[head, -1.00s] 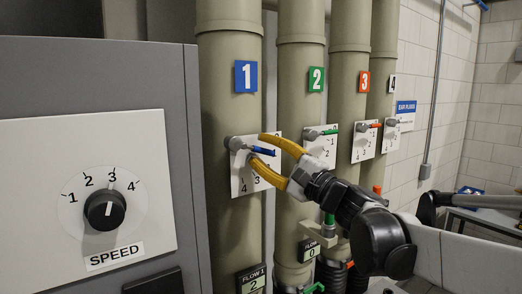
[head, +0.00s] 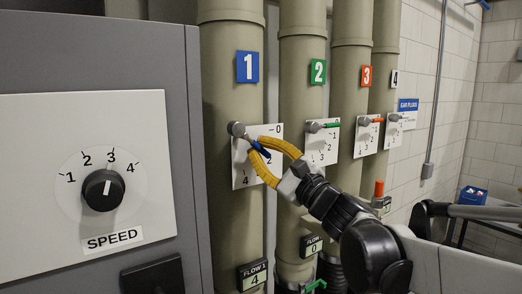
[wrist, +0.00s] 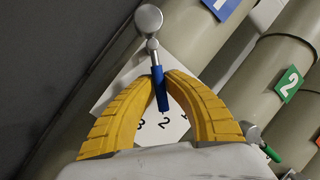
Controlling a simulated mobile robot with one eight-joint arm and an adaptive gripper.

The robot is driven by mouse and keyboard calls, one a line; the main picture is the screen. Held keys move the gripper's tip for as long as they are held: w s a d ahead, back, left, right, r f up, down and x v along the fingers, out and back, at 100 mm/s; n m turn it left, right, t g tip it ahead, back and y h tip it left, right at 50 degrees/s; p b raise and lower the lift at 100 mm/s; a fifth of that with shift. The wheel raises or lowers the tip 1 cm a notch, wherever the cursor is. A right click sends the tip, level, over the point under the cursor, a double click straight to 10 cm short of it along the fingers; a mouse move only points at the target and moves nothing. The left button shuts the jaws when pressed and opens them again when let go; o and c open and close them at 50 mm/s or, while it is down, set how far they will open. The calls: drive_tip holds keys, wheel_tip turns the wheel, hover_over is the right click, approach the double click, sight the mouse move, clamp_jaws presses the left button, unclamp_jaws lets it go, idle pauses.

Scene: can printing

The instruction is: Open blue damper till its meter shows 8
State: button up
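The blue damper lever (head: 262,150) is on the white dial plate (head: 240,172) of the pipe marked with a blue 1 (head: 247,67). It points down and right from its grey pivot. My gripper (head: 257,147) has its yellow fingers closed on either side of the lever. In the wrist view the fingertips (wrist: 161,76) pinch the blue lever (wrist: 161,92) below its round metal knob (wrist: 149,20), and its free end is near the 2. The FLOW 1 meter (head: 253,277) at the bottom of the pipe reads 4.
The green lever (head: 331,126) on pipe 2 and the red lever (head: 377,120) on pipe 3 are close to the right. The FLOW 2 meter (head: 311,246) reads 0. A grey cabinet with a speed knob (head: 104,190) stands on the left.

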drive_tip(key=o, duration=0.4)
drive_tip(key=shift+c, duration=0.2)
drive_tip(key=v, duration=1.2)
